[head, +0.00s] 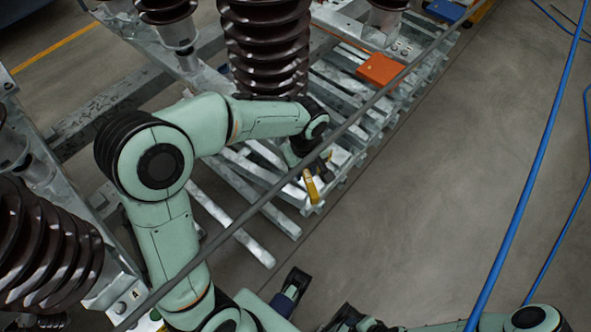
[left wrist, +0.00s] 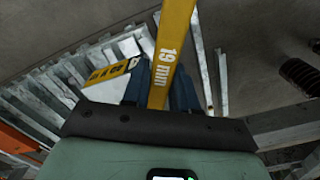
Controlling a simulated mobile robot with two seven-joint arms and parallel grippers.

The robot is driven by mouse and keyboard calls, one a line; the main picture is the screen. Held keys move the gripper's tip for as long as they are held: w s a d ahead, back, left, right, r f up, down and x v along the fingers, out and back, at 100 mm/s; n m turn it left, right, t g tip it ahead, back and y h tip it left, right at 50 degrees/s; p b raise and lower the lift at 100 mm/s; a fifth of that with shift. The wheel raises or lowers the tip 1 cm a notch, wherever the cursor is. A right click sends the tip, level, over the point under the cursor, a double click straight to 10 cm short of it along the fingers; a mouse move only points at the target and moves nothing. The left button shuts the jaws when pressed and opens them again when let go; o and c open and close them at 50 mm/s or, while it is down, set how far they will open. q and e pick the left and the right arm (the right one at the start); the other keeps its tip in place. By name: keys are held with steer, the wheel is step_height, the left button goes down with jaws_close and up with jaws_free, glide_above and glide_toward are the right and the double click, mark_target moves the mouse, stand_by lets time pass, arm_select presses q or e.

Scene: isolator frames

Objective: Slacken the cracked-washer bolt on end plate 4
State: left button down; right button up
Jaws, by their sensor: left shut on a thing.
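My left gripper (head: 316,172) is shut on a yellow wrench (head: 311,187), just above the end of the slatted metal frame. In the left wrist view the wrench (left wrist: 173,50) is marked "19 mm" and stands between the dark blue fingers (left wrist: 160,82). Its far end is out of that view. A pale plate with a yellow label (left wrist: 112,70) lies behind the fingers; its marking is only partly legible. I cannot make out the bolt or a cracked washer. Dark finger-like parts at the bottom of the head view appear to be my right gripper (head: 318,300); its opening is unclear.
Brown ribbed insulators (head: 265,45) stand on the galvanized frame. A grey bar (head: 250,215) crosses the head view diagonally in front of my left arm. An orange box (head: 381,69) sits on the frame. Blue hoses (head: 520,200) cross the right side. Open concrete floor (head: 430,180) lies right of the frame.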

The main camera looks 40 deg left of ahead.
arm_select(q)
steer(key=shift+w, duration=0.1)
steer(key=shift+r+p, duration=0.95)
steer(key=shift+r, duration=0.25)
steer(key=shift+f, duration=0.1)
